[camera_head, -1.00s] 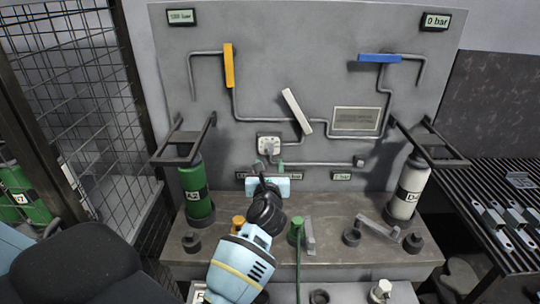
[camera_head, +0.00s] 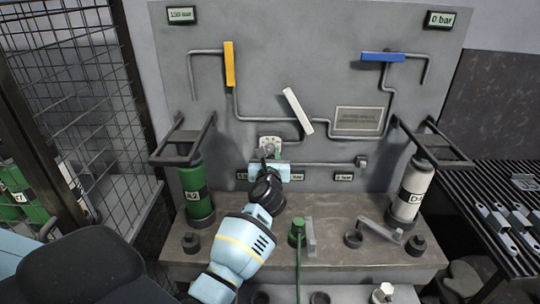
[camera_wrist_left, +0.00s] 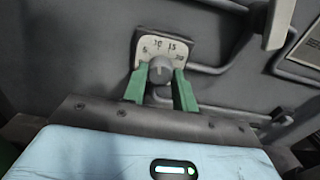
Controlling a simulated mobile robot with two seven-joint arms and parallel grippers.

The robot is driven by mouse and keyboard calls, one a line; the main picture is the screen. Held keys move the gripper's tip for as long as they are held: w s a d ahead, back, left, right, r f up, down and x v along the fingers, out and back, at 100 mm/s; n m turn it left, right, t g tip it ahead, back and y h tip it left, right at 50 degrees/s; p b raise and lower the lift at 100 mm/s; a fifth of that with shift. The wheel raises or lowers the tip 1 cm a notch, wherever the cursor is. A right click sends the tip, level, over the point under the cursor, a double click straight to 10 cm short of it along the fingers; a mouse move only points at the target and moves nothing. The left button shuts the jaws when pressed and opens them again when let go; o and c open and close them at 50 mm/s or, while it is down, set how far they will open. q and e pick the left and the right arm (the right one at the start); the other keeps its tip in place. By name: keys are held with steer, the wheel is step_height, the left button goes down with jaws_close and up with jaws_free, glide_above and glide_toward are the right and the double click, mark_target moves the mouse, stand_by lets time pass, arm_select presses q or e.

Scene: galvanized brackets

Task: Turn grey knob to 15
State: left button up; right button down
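The grey knob (camera_wrist_left: 161,70) sits on a pale dial plate (camera_wrist_left: 154,46) marked 5, 10, 15 and 20. Its pointer seems to face up, near 10, but the mark is too small to read surely. In the head view the dial plate (camera_head: 270,143) is on the grey panel, with the knob partly hidden by my gripper. My left gripper (camera_wrist_left: 160,80) has its two green fingers spread, one on each side of the knob, with slight gaps visible. It also shows in the head view (camera_head: 268,160). My right gripper is not in view.
The panel (camera_head: 330,75) carries pipes with a yellow handle (camera_head: 229,64), a white handle (camera_head: 298,111) and a blue handle (camera_head: 382,57). A green cylinder (camera_head: 196,190) and a white cylinder (camera_head: 411,190) stand on the ledge, left and right of my gripper.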

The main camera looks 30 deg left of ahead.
arm_select(q)
steer(key=c, duration=0.4)
steer(key=shift+o, duration=0.2)
steer(key=shift+r+m+p, duration=0.2)
steer(key=shift+m+p, duration=0.3)
steer(key=shift+m, duration=0.2)
steer(key=shift+m+p, duration=0.4)
steer(key=shift+m, duration=0.3)
steer(key=shift+f+m, duration=0.2)
steer(key=shift+m, duration=2.2)
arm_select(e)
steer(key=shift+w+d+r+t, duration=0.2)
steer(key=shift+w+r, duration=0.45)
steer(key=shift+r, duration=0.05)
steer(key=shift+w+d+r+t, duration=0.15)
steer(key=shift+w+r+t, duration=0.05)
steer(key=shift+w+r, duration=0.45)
arm_select(q)
steer(key=shift+m, duration=0.3)
steer(key=o, duration=1)
